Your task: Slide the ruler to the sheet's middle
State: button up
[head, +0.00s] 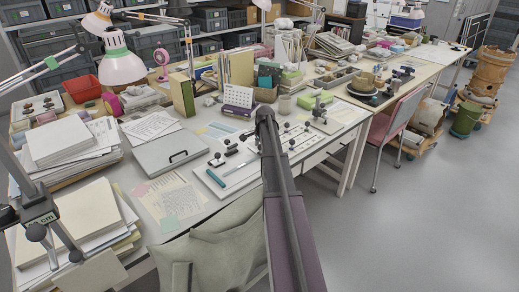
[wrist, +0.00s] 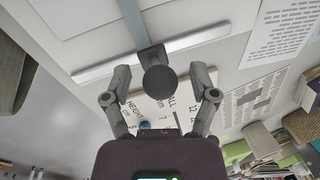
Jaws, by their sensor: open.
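In the wrist view a long pale bar (wrist: 104,70), which looks like the ruler, lies slantwise across a light flat surface. A dark round knob (wrist: 158,80) on a small bracket stands at its middle. My gripper (wrist: 159,98) is open, with a finger on each side of the knob; I cannot tell whether either touches it. A white card (wrist: 150,109) with "HEIGHT" and numbers shows between the fingers. I cannot tell for certain which flat piece is the sheet.
In the head view a teal bar (head: 215,178) and small dark pieces lie left of my arm. A grey closed case (head: 172,152) and paper stacks (head: 73,140) crowd the left. A pink chair (head: 397,117) stands at right, with open floor (head: 440,220) in front.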

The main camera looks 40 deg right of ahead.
dwell(0.3)
jog(key=s+a+r+n+p, duration=0.1)
jog(key=a, duration=0.4)
jog(key=s+a+r+n+p, duration=0.1)
jog(key=a+n, duration=0.1)
jog(key=a, duration=0.2)
jog(key=s+a+r+n+p, duration=0.1)
jog(key=a+n, duration=0.1)
jog(key=a, duration=0.3)
jog(key=shift+s+a+r+g+p, duration=0.15)
jog(key=shift+a+r+g+p, duration=0.05)
jog(key=shift+a+g+p, duration=0.15)
jog(key=s+a+r+n+p, duration=0.2)
jog(key=s+a+n, duration=0.2)
jog(key=a, duration=0.5)
jog(key=s+a+r+n+g+p, duration=0.1)
jog(key=s+a+r+n+p, duration=0.2)
jog(key=s+a+n, duration=0.2)
jog(key=s+a+r+n+p, duration=0.2)
jog(key=s+a+n, duration=0.3)
jog(key=s+a, duration=0.5)
jog(key=a, duration=0.4)
jog(key=shift+a+r+p, duration=0.35)
jog(key=shift+r+p, duration=0.05)
jog(key=shift+g, duration=0.25)
